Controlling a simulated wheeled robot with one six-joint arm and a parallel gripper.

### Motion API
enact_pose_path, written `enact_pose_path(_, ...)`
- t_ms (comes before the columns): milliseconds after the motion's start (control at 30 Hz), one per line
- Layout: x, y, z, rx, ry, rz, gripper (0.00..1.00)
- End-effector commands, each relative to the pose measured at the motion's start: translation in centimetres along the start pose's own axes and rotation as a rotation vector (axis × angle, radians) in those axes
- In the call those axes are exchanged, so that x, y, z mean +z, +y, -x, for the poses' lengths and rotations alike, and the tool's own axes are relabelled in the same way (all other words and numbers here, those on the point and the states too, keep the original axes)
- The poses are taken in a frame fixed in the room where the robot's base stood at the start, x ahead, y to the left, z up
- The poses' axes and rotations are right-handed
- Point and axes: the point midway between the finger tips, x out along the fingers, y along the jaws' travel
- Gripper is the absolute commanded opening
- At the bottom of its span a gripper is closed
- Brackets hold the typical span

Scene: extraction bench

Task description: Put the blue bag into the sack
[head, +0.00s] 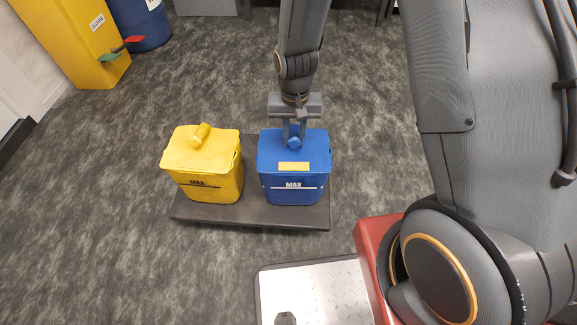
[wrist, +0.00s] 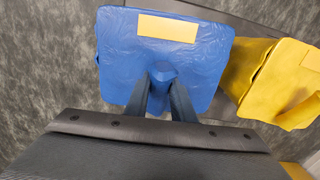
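The blue bag (head: 294,170) is box-shaped, with a knob on its lid, a yellow label and a white "MAX" mark. It stands upright on the right part of a dark platform (head: 250,214). My gripper (head: 294,138) points down at the lid, its fingers on both sides of the knob and seemingly touching it. In the wrist view the blue bag (wrist: 115,62) lies straight ahead, the knob between the fingertips of my gripper (wrist: 160,82). I cannot make out a sack in either view.
A similar yellow bag (head: 207,172) stands on the platform left of the blue bag, a small gap between them. A yellow cabinet (head: 70,35) with red and green handles and a blue drum (head: 142,25) are at the back left. Carpet left of the platform is clear.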

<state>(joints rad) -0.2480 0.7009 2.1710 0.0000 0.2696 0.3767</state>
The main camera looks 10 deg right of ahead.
Motion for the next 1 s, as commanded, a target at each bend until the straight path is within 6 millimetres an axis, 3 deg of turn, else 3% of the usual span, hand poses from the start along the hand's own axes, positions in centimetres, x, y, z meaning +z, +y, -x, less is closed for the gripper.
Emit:
enact_pose_path(100, 0.0, 0.0, 0.0, 0.0, 0.0, 0.0, 0.0)
enact_pose_path(1000, 0.0, 0.0, 2.3, 0.0, 0.001, 0.0, 0.0)
